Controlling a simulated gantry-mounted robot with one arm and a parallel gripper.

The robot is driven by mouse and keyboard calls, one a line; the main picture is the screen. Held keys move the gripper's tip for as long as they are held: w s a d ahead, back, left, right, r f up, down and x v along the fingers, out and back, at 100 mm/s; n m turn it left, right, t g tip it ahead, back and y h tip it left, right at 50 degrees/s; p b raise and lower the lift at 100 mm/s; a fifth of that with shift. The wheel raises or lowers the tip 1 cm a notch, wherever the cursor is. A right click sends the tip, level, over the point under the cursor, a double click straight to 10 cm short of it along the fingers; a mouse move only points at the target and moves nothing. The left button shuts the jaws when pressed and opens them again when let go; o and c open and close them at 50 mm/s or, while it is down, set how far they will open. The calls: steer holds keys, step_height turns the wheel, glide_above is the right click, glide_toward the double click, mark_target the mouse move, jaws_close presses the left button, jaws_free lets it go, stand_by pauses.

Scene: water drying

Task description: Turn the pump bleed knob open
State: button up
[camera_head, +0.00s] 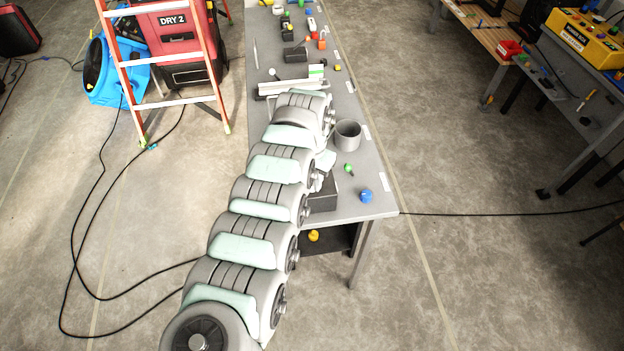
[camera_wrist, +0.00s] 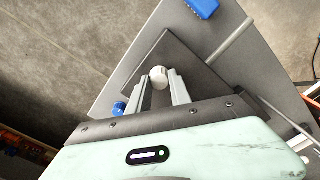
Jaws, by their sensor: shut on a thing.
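A small round white knob (camera_wrist: 158,74) stands on a dark grey block (camera_wrist: 196,68) in the wrist view; I take it for the pump bleed knob. My gripper (camera_wrist: 159,81) is shut on it, with one pale finger on each side at the fingertips. How far the knob is turned I cannot tell, as no marking shows. In the head view the dark block (camera_head: 323,197) sits near the front end of the grey bench (camera_head: 345,211), partly behind my arm. The knob and fingertips are hidden there.
A grey cup (camera_head: 347,135), a green-handled tool (camera_head: 348,168) and a blue item (camera_head: 366,195) stand on the bench to the right of the block. A yellow item (camera_head: 313,236) lies on the shelf below. Farther back are several small parts. A ladder (camera_head: 170,101) stands left.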

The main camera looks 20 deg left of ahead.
mark_target(312, 182)
jaws_close()
steer(key=shift+m, duration=0.8)
steer(key=o, duration=0.9)
jaws_free()
steer(key=shift+r, duration=0.1)
step_height(312, 182, up, 11)
steer(key=shift+f, duration=0.2)
